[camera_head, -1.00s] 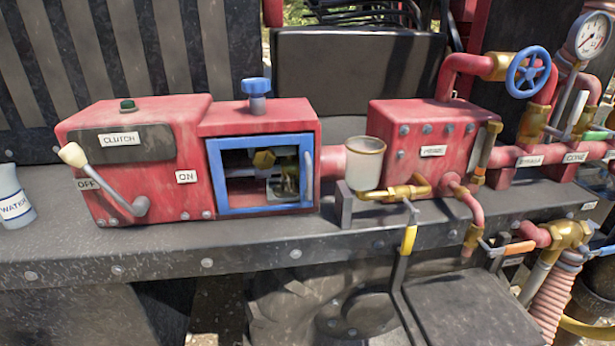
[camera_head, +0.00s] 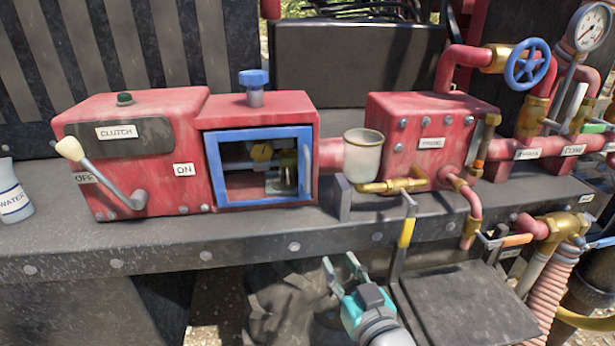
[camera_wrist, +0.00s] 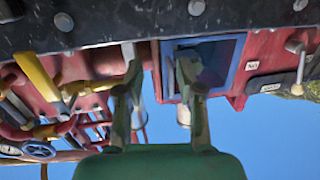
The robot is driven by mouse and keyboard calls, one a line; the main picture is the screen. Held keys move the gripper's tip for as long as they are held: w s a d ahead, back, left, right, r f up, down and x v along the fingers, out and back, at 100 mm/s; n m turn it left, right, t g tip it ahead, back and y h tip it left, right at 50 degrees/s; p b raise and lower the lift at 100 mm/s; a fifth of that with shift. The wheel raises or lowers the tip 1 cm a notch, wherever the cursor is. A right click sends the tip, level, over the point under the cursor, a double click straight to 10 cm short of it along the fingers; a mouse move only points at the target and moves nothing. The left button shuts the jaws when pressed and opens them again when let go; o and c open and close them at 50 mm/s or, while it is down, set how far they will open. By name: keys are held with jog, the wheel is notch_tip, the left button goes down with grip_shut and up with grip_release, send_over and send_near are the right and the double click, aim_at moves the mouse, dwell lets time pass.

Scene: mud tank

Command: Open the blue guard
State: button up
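The blue guard (camera_head: 214,172) is a square blue frame on the front of the red box right of the clutch. It looks closed, with a blue vertical handle (camera_head: 307,170) along its right side. A brass part and dark interior show through it. My gripper (camera_head: 340,266) is open and empty, below and in front of the shelf edge, lower right of the guard and apart from it. In the wrist view, which is upside down, the guard (camera_wrist: 237,68) is partly hidden behind my open fingers (camera_wrist: 158,75).
A clutch lever (camera_head: 105,175) stands left of the guard. A pale cup (camera_head: 363,158) and a yellow-handled lever (camera_head: 406,232) are to its right. The dark shelf edge (camera_head: 200,255) runs between my gripper and the guard. Pipes and valves fill the right side.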

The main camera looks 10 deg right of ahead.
send_near(308, 170)
jog(key=shift+n+t+y, duration=0.3)
jog(key=shift+n, duration=0.1)
jog(key=w, duration=0.7)
jog(key=w+a, duration=0.1)
jog(key=w, duration=0.2)
jog(key=shift+w+a+f, duration=0.15)
jog(key=shift+w+f, duration=0.05)
jog(key=shift+f, duration=0.15)
grip_shut()
